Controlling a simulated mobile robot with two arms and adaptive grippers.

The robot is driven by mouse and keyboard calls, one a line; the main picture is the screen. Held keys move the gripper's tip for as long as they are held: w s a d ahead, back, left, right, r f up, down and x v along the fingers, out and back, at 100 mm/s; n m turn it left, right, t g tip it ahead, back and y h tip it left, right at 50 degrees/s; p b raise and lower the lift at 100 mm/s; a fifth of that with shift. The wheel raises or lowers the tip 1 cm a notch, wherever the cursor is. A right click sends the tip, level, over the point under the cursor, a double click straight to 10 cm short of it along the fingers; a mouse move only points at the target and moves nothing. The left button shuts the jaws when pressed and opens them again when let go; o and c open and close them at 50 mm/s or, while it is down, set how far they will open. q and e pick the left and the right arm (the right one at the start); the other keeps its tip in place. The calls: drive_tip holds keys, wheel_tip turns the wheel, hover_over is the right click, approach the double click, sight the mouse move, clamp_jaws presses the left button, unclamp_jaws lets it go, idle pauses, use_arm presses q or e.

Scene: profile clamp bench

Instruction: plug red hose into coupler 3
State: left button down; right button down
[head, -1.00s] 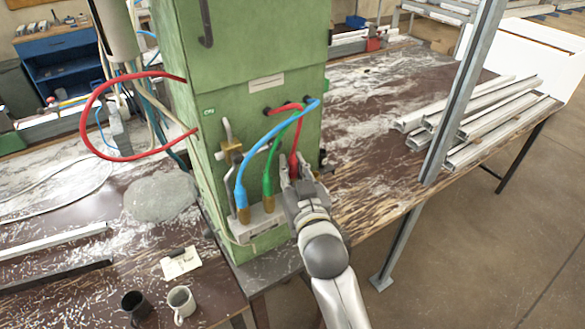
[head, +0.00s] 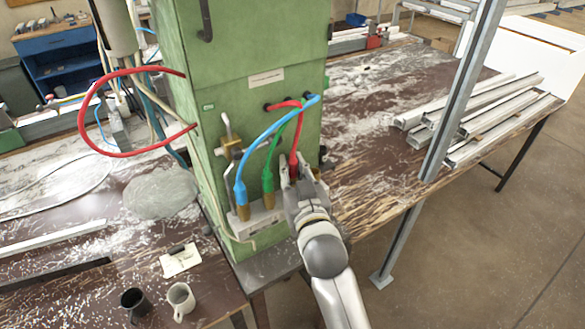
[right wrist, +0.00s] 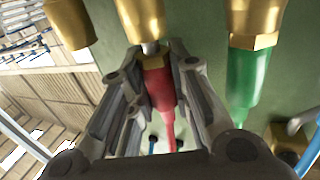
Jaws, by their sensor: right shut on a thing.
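The red hose (head: 290,103) comes out of the green cabinet (head: 226,103), bends over and drops to a red plug end (head: 294,164). My right gripper (head: 293,172) is shut on that plug. In the right wrist view the gripper (right wrist: 158,82) has its fingers either side of the red plug (right wrist: 160,92), below its brass hex. A short silver piece shows between this hex and the brass coupler (right wrist: 139,16) in line with it; how deep it sits I cannot tell. Another brass coupler (right wrist: 70,20) is at the left. My left gripper is not in view.
The blue hose (head: 259,142) and green hose (head: 268,180) stand close beside the gripper, in brass fittings on a grey block (head: 258,227). Two mugs (head: 181,299) and a note (head: 180,262) lie on the left bench. Aluminium profiles (head: 480,115) and a steel post (head: 462,95) are right.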

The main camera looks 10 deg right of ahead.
sight(294, 177)
drive_tip(key=shift+f+b, duration=0.4)
drive_tip(key=shift+f, duration=0.3)
drive_tip(key=c, duration=1.3)
unclamp_jaws()
drive_tip(key=shift+o, duration=0.2)
drive_tip(key=shift+s+r+p, duration=0.1)
drive_tip(key=shift+s+p, duration=0.3)
drive_tip(key=shift+s, duration=1.25)
drive_tip(key=shift+s+p, duration=0.35)
drive_tip(key=shift+s, duration=2.55)
drive_tip(key=shift+w, duration=0.1)
